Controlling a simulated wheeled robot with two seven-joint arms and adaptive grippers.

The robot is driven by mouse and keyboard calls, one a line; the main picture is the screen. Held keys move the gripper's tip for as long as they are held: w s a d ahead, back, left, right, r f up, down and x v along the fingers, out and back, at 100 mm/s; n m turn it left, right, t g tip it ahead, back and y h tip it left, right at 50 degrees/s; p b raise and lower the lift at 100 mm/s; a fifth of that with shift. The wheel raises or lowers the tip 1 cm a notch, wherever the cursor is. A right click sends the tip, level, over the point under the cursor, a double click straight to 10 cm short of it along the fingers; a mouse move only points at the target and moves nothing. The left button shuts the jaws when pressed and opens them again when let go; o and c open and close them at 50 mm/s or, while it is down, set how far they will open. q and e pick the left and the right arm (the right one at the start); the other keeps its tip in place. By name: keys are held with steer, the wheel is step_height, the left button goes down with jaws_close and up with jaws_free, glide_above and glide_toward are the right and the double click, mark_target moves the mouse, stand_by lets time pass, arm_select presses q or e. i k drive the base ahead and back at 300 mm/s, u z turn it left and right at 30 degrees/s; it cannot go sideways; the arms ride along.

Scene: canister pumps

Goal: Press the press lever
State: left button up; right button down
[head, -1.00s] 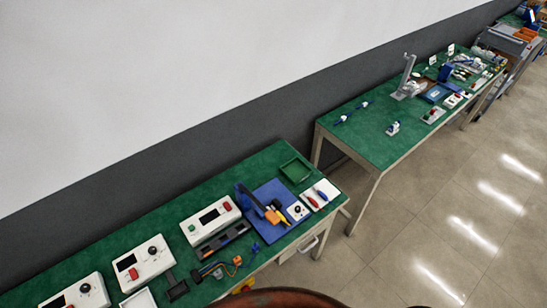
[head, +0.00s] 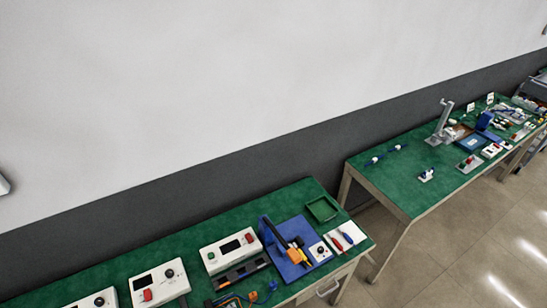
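A grey upright device with a tall arm (head: 444,115) stands at the far table's back edge. It looks like a press with its lever, but it is too small to be sure. On the near table, a blue plate (head: 272,230) carries a dark bar and an orange part (head: 294,256). Whether that bar is a lever is unclear. Neither of my grippers is in view.
The near green table (head: 185,240) holds white boxes (head: 231,250) with knobs and screens, a green tray (head: 322,208) and a white pad with screwdrivers (head: 343,238). The far green table (head: 395,185) stands to the right, with bare floor (head: 440,265) in front.

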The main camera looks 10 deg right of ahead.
mark_target(293, 254)
steer(key=k, duration=1.3)
steer(key=u, duration=0.55)
steer(key=i, duration=0.6)
steer(key=z, duration=0.05)
